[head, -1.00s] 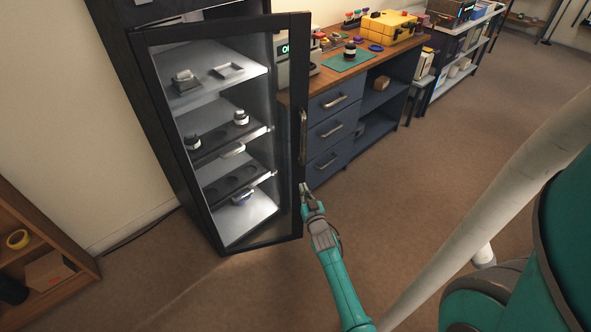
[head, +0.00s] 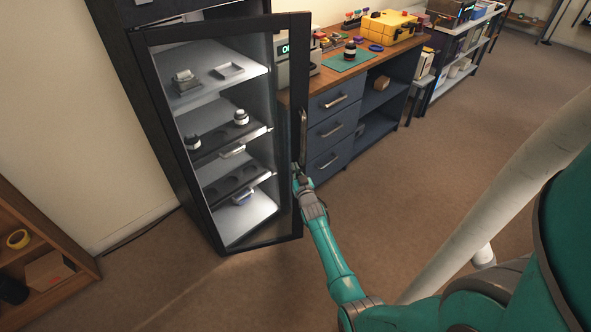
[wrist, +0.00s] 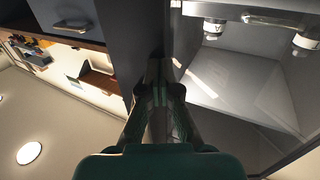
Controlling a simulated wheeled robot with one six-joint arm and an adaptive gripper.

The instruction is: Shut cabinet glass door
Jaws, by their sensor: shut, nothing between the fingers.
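The cabinet (head: 160,120) stands at the left in the head view, with lit shelves inside. Its glass door (head: 275,228) has a dark frame and stands open, swung out toward me. The door's upright handle (head: 303,135) is on the frame's right side. My gripper (head: 296,172) is shut and empty at the door's right frame edge, just below the handle. In the wrist view the fingers (wrist: 157,75) point at the dark door frame (wrist: 140,35), with the glass to the right. I cannot tell whether the fingertips touch the frame.
A blue drawer unit (head: 335,125) with a wooden top stands just right of the door. A yellow case (head: 388,26) sits on that top. A wooden shelf (head: 40,255) stands at the lower left. Open brown floor (head: 460,150) lies to the right.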

